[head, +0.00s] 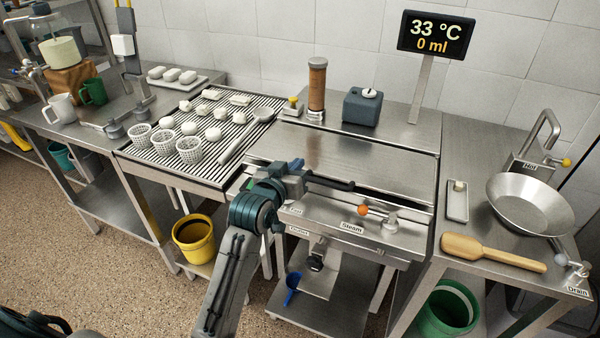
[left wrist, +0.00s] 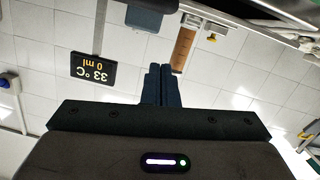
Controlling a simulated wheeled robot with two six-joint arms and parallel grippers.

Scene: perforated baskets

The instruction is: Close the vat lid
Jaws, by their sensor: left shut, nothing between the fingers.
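The vat stands in the middle of the head view, with its steel lid (head: 365,165) lying flat or nearly flat over the top. I cannot tell whether a small gap remains at its front edge. My right gripper is not in view.
Behind the lid stand a brown cylinder (head: 317,84), a blue-grey block (head: 362,106) and a display (head: 436,34) reading 33 °C and 0 ml. Left is a slatted drain (head: 180,160) with perforated baskets. Right are a steel pan (head: 530,204) and a wooden paddle (head: 492,252).

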